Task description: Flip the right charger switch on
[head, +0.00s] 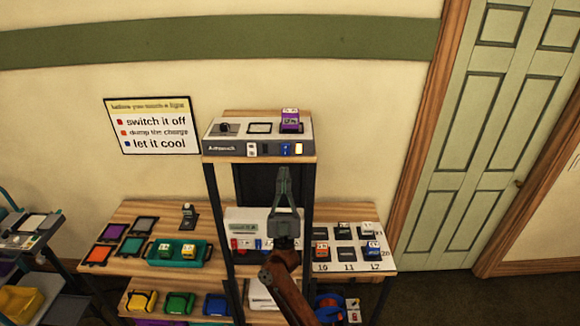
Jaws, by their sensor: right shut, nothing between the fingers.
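The charger (222,148) is a grey box on top of the tall stand. Its front holds a white switch (251,150) left of centre and a blue switch (285,149) at the right. A pale orange lit patch (299,149) is beside the blue switch. A purple block with a white top (290,122) stands in the right bay; the middle bay (260,128) looks empty. My right gripper (283,172) is shut and empty, its fingertips pointing up just below the charger's right front in the picture. Contact cannot be told. My left gripper is out of view.
A wooden table (130,212) stands around the stand, with a teal tray (205,255), coloured pads and a white numbered board (345,262) with small blocks. Stand posts (309,185) flank my right gripper. A sign (152,125) hangs on the wall.

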